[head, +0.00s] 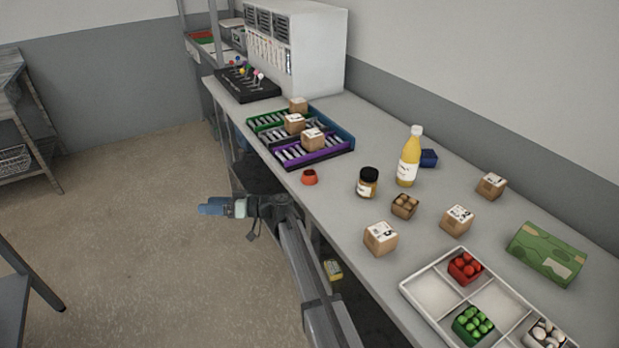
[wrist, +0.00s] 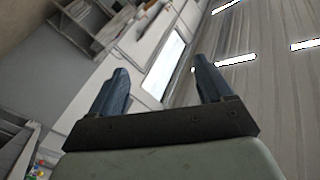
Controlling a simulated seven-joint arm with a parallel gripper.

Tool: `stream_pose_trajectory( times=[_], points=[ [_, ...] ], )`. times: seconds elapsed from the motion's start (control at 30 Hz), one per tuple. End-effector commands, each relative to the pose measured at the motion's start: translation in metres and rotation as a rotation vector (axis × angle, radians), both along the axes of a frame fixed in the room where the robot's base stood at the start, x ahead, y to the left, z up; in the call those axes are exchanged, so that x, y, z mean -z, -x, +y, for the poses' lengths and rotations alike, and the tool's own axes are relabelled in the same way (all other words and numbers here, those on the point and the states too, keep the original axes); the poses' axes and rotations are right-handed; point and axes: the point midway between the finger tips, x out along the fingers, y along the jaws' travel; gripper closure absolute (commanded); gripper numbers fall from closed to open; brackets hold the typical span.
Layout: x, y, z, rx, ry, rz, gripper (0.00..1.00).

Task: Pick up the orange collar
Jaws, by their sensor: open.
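The orange collar (head: 309,177) is a small red-orange ring-like piece. It sits on the grey worktop (head: 345,222) near its front edge, just in front of the purple compartment of the sorting tray. My gripper (head: 205,207) is off the front edge of the worktop, left of the collar and apart from it. In the wrist view my gripper (wrist: 160,85) has its two blue fingers wide apart with nothing between them. The wrist view looks up toward the ceiling and does not show the collar.
The sorting tray (head: 352,144) with small boxes stands behind the collar. To the right are a dark jar (head: 367,182), a yellow bottle (head: 409,160), several cardboard boxes and a white divided tray (head: 418,272). The worktop around the collar is mostly clear.

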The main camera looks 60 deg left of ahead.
Motion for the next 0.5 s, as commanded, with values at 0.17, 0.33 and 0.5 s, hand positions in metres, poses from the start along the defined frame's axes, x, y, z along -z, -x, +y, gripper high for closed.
stream_pose_trajectory(
  times=[0.17, 0.33, 0.5],
  points=[
    [-0.027, -0.010, 0.011, -0.006, -0.039, -0.069, 0.20],
    [-0.039, -0.037, 0.013, -0.017, -0.017, -0.182, 0.20],
    [-0.045, -0.077, 0.010, -0.018, 0.052, -0.321, 0.20]
  ],
)
